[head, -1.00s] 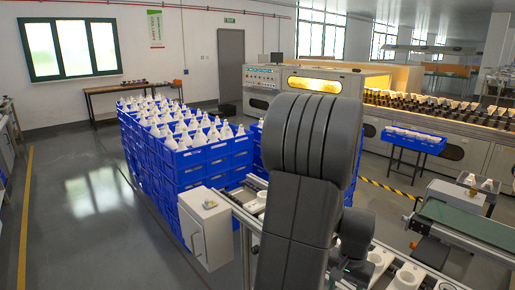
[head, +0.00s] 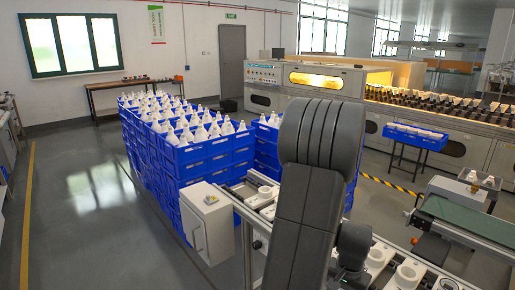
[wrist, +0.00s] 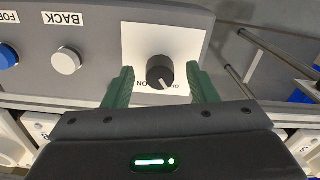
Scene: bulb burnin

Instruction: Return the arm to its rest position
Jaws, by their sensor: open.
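My gripper (wrist: 162,88) shows in the wrist view with its two green fingers spread apart. A black rotary knob (wrist: 160,72) on a white plate appears between the fingertips, with a gap on each side. Printed letters by the knob are partly covered. My grey arm (head: 318,140) stands raised in the middle of the head view, and the gripper itself is hidden there.
A grey panel in the wrist view carries a white button (wrist: 66,61) marked BACK and a blue button (wrist: 7,56). In the head view, stacked blue crates (head: 205,165) of bulbs, a grey box (head: 207,222) and a conveyor (head: 465,218) surround the arm. Open floor lies left.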

